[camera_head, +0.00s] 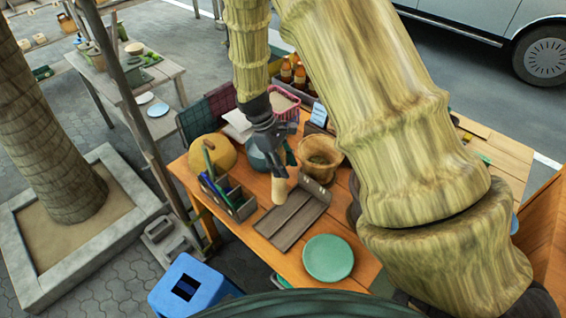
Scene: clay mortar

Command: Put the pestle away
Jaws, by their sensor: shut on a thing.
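My gripper (279,172) points down over the wooden table and is shut on the pestle (279,190). The pestle is a short, pale tan piece hanging below the fingers; its upper part is hidden by them. The clay mortar (311,170) stands just right of my gripper and looks empty of the pestle. A dark wooden slatted tray (288,226) lies in front and slightly right of the pestle. A grey divided caddy (243,211) with green and blue upright items stands to the left. I cannot tell whether the pestle's lower end touches anything.
A green plate (328,258) lies near the table's front edge. A yellow round object (212,155) and a teal rounded vessel (258,160) stand behind the caddy. A pink basket (287,104) and bottles (300,76) are at the back. My arm hides much of the table's right side.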

